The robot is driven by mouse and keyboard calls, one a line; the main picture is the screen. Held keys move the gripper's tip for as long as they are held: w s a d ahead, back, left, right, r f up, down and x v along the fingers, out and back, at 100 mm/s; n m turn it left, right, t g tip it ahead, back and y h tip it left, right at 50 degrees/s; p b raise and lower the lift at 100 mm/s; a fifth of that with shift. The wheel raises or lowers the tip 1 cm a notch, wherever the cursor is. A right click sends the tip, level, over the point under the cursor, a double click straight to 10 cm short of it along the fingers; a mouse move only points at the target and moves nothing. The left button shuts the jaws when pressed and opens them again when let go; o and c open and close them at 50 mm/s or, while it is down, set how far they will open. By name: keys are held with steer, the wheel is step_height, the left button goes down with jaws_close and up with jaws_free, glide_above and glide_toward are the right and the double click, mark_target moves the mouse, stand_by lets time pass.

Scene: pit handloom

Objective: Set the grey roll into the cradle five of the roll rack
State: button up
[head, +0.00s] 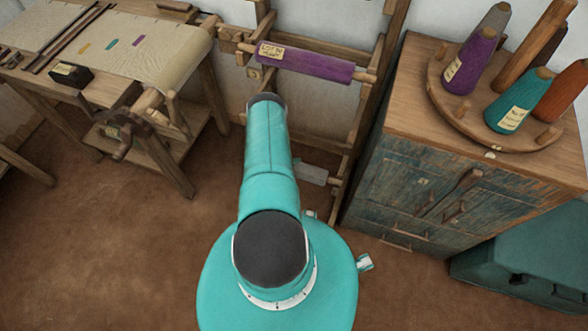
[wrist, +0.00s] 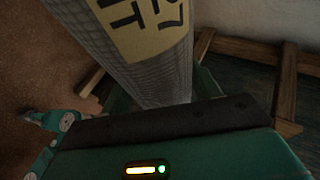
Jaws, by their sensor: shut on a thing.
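The grey roll (wrist: 150,70) fills the upper middle of the wrist view, with a yellowish label partly in frame. My gripper (wrist: 165,103) is shut on it; a dark pad and teal jaw lie across the lower part of that view. In the head view my arm hides the gripper, and a short grey piece, likely the roll's end (head: 308,174), shows to the right of my arm, low in front of the rack. The wooden roll rack (head: 367,92) stands against the wall and holds a purple roll (head: 315,65) level near its top. I cannot tell which cradle is five.
A loom (head: 175,55) with cream cloth stands at the left. A worn cabinet (head: 430,180) stands close to the rack's right, bearing a round board with several yarn cones. A teal case (head: 530,260) sits at the lower right. The brown floor at the left front is clear.

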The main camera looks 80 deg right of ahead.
steer(key=o, duration=1.4)
steer(key=shift+o, duration=0.2)
steer(key=v, duration=1.2)
steer(key=shift+a, duration=0.1)
